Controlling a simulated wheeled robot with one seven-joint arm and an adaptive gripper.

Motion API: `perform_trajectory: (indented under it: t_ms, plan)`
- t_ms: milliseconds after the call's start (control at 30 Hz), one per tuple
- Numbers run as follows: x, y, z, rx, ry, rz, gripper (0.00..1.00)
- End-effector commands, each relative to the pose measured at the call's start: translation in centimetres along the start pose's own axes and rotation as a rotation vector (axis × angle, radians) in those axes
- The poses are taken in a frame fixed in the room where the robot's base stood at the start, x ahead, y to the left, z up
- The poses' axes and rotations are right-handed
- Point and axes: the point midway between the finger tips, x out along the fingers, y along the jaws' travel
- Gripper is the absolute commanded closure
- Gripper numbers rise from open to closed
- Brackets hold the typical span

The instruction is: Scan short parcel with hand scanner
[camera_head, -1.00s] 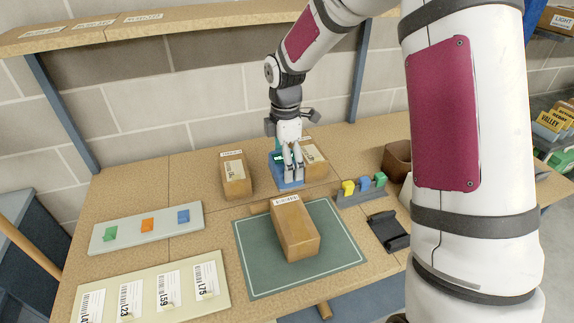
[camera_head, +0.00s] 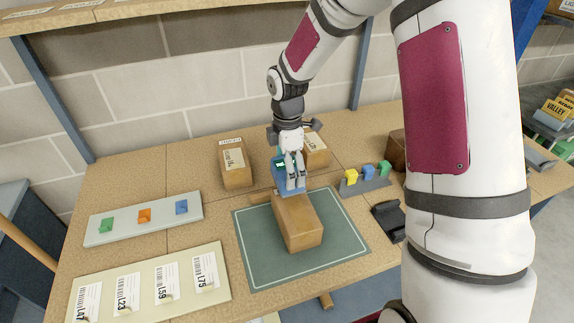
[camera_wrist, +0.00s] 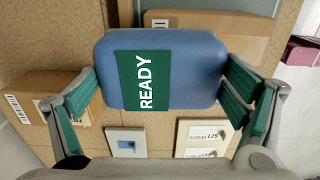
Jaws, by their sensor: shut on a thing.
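A brown cardboard parcel (camera_head: 298,222) lies on the green mat (camera_head: 262,265). My gripper (camera_head: 291,176) is shut on a blue hand scanner (camera_head: 290,187) and holds it at the parcel's far end, where it hides the label in the head view. I cannot tell whether the scanner touches the parcel. In the wrist view the scanner (camera_wrist: 200,75) sits between both fingers, its green screen (camera_wrist: 140,80) reading "READY". The parcel (camera_wrist: 240,22) shows behind it, with a small white barcode label (camera_wrist: 160,22) at the scanner's edge.
Two more labelled boxes stand at the back, one left (camera_head: 236,165) and one right (camera_head: 316,150) behind my gripper. A rack with coloured blocks (camera_head: 366,182) and a black cradle (camera_head: 388,220) are to the right. A block tray (camera_head: 160,228) and a barcode board (camera_head: 140,270) lie left.

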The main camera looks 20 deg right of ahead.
Motion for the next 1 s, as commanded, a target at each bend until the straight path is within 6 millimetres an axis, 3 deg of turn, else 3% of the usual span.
perform_trajectory:
  t_ms: [1000]
  plan:
    - [0.66, 0.02, 0.0, 0.0, 0.0, 0.0, 0.46]
